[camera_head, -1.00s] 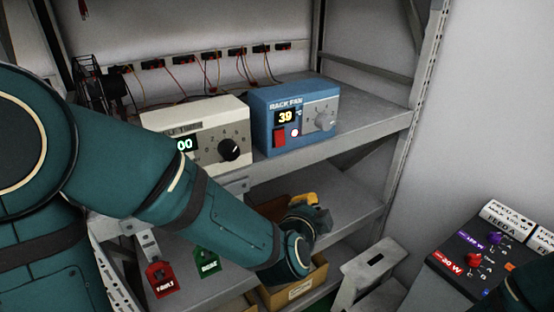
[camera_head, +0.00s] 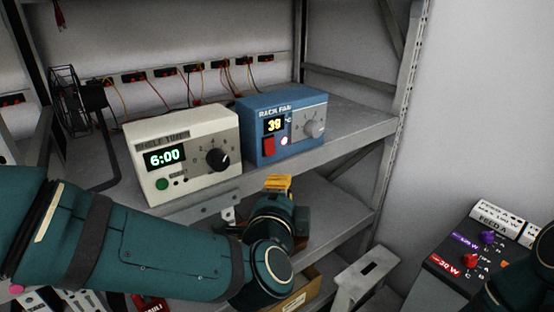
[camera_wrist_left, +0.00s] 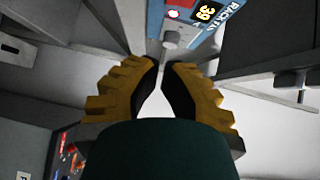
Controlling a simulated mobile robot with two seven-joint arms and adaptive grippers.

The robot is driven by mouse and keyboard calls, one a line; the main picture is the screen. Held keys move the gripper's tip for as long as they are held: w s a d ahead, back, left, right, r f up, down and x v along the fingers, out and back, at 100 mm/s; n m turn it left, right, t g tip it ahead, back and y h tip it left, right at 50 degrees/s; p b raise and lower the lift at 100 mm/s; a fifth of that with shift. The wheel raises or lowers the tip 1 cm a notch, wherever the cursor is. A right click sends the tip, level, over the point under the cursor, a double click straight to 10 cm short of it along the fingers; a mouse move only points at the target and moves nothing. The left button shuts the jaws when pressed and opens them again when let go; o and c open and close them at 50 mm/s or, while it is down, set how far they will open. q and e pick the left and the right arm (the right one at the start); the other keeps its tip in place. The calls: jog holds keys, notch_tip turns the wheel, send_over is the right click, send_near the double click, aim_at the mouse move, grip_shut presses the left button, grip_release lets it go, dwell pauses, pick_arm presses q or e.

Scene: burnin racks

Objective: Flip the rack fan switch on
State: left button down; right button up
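The blue rack fan box (camera_head: 258,112) stands on the upper shelf. My left gripper (camera_head: 278,183) is below the front of the box, under the shelf edge, apart from the switch. In the left wrist view its yellow fingers (camera_wrist_left: 161,64) nearly meet at the tips with nothing between them. My right gripper is not visible.
A cream shelf timer box (camera_head: 205,142) reading 6:00 stands left of the fan box. The upper shelf's front edge (camera_head: 345,139) lies above my left gripper. A black feed panel (camera_head: 450,240) with purple and red knobs is at lower right.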

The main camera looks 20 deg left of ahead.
pick_arm(q)
jog(key=shift+w+p, duration=2.25)
jog(key=shift+p, duration=1)
jog(key=b, duration=0.1)
send_near(280, 150)
jog(key=w, duration=0.4)
jog(key=shift+w+a+f, duration=0.2)
jog(key=shift+w+f, duration=0.1)
jog(key=shift+b, duration=0.3)
